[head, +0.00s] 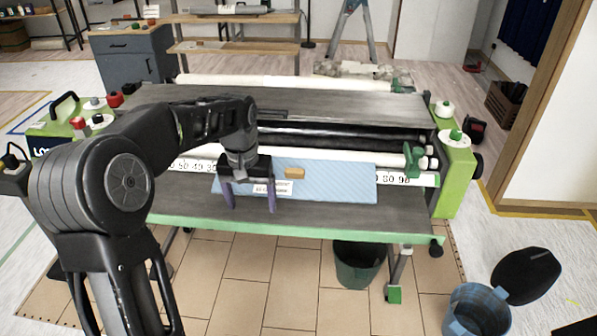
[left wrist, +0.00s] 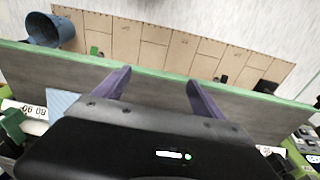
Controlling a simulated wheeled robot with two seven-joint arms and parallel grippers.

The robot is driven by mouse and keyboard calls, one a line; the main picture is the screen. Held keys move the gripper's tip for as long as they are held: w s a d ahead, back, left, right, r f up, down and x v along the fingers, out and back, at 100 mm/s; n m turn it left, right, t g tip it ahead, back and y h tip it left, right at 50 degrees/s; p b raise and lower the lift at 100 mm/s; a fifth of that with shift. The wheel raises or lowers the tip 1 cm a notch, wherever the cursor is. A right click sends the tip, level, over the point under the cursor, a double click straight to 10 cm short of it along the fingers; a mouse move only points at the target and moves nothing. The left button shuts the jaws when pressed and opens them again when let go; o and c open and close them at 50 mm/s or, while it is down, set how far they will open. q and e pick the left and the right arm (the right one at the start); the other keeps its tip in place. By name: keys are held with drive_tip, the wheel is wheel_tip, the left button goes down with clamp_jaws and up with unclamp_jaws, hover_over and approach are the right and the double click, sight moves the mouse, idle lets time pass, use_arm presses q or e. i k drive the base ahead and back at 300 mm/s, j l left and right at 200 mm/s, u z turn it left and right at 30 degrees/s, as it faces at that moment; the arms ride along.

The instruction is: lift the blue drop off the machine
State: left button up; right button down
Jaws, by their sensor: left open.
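The blue drop (head: 340,180) is a light blue sheet lying flat across the front of the pasting machine (head: 400,222), over its number scale. A wooden block (head: 294,172) and a white label (head: 265,189) are on it. My left gripper (head: 252,206) is over the left part of the drop, its purple fingers spread and pointing down to the front edge. I see nothing between the fingers. In the left wrist view the gripper (left wrist: 158,86) is open above the grey board, and a corner of the drop (left wrist: 60,102) shows at left. The gripper body hides part of the drop. My right gripper is out of view.
White rollers (head: 385,158) run behind the drop, with a green clamp (head: 412,159) at right. A green bin (head: 358,264) stands under the machine's front edge. A blue bucket (head: 476,310) stands on the floor at front right.

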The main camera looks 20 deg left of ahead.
sight(296, 178)
drive_tip(key=i, duration=0.85)
